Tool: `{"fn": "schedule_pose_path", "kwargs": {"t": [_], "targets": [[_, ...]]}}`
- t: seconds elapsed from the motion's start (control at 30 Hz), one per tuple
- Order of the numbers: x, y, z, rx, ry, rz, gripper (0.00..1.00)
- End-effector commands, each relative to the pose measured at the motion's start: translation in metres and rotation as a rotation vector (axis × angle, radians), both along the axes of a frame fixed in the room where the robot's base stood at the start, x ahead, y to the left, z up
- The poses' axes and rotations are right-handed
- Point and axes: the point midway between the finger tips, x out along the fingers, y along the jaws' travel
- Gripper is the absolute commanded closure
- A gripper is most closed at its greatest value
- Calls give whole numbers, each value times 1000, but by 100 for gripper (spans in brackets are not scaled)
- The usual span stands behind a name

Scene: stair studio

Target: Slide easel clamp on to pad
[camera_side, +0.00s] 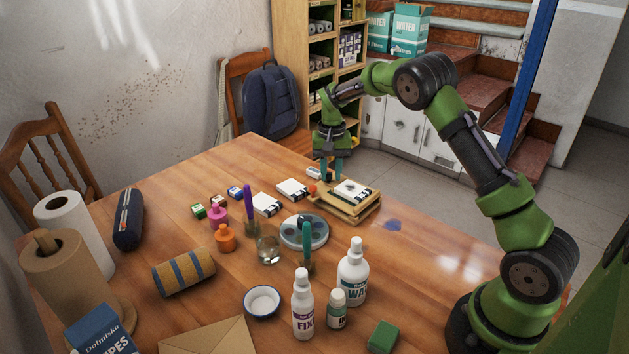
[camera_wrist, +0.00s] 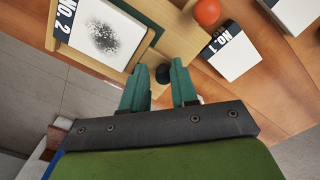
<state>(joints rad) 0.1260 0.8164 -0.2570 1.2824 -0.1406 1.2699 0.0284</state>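A small wooden easel (camera_side: 362,212) stands on the table, tilted low. A white pad (camera_side: 352,193) with a dark speckled patch lies on it; in the wrist view the pad (camera_wrist: 98,36) reads "NO. 2". A dark round knob (camera_wrist: 163,73), which may belong to the easel clamp, sits at the easel's wooden edge. My gripper (camera_wrist: 160,66) is open, with its green fingers on either side of the knob. I cannot tell whether a finger touches it. In the side view my gripper (camera_side: 331,172) points down at the easel's far left side, partly hiding it.
An orange ball (camera_wrist: 207,12) and a pad marked "NO. 1" (camera_wrist: 231,52) lie beside the easel. A round palette (camera_side: 303,232), a glass jar (camera_side: 268,250) and bottles (camera_side: 352,274) stand nearer the camera. The table right of the easel is mostly clear, with a blue stain.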

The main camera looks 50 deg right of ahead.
Motion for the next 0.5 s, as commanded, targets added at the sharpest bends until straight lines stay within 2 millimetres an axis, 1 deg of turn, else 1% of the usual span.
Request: {"fn": "schedule_pose_path", "kwargs": {"t": [0.03, 0.1, 0.37, 0.5], "targets": [[0, -1, 0, 0, 0, 0, 64], [0, -1, 0, -1, -2, 0, 55], [2, 0, 1, -3, -7, 2, 55], [3, -1, 10, -4, -10, 4, 55]]}}
